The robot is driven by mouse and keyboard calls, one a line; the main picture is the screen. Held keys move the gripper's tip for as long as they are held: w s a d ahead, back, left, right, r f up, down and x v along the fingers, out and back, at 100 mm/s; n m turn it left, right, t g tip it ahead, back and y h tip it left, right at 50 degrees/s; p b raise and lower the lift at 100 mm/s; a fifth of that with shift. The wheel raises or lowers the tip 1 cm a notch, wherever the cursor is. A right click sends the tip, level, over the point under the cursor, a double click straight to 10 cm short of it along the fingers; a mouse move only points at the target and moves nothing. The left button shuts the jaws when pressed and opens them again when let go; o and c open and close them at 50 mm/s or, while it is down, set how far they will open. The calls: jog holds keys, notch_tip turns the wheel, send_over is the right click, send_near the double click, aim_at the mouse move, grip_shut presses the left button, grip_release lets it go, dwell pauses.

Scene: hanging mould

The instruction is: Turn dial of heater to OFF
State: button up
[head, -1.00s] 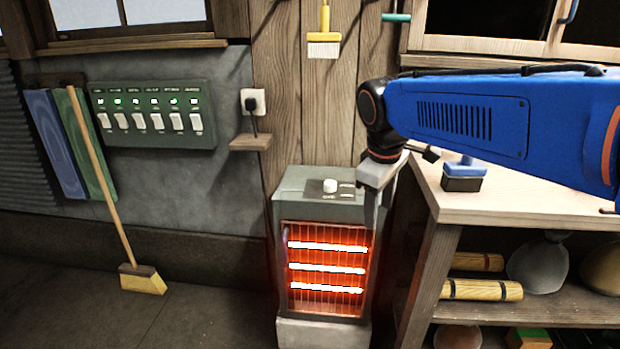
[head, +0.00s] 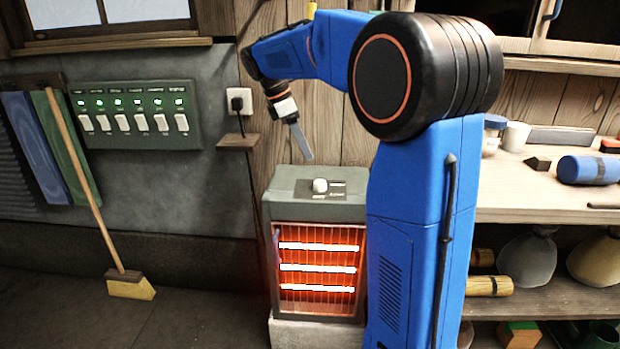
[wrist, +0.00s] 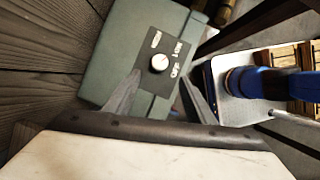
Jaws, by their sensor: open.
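The heater (head: 283,206) is a grey-green box standing on a pale block against the wall, with glowing orange bars on its front. Its white round dial (head: 320,185) is on a dark plate on the top face. My gripper (head: 308,158) is above the heater's top, tilted down, apart from the dial. In the wrist view its two fingers (wrist: 163,85) are spread, with the dial beyond and between their tips. It holds nothing.
A switch panel (head: 137,114) with several lit switches is on the wall at left. A plug and socket (head: 238,103) sit above a small ledge. A broom (head: 125,285) leans at left. The workbench (head: 520,190) with tools stands at right, behind my arm.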

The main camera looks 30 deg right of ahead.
aim_at(320, 182)
jog(key=x, duration=1.2)
jog(key=shift+a, duration=0.1)
jog(key=shift+c, duration=0.6)
jog(key=c, duration=0.9)
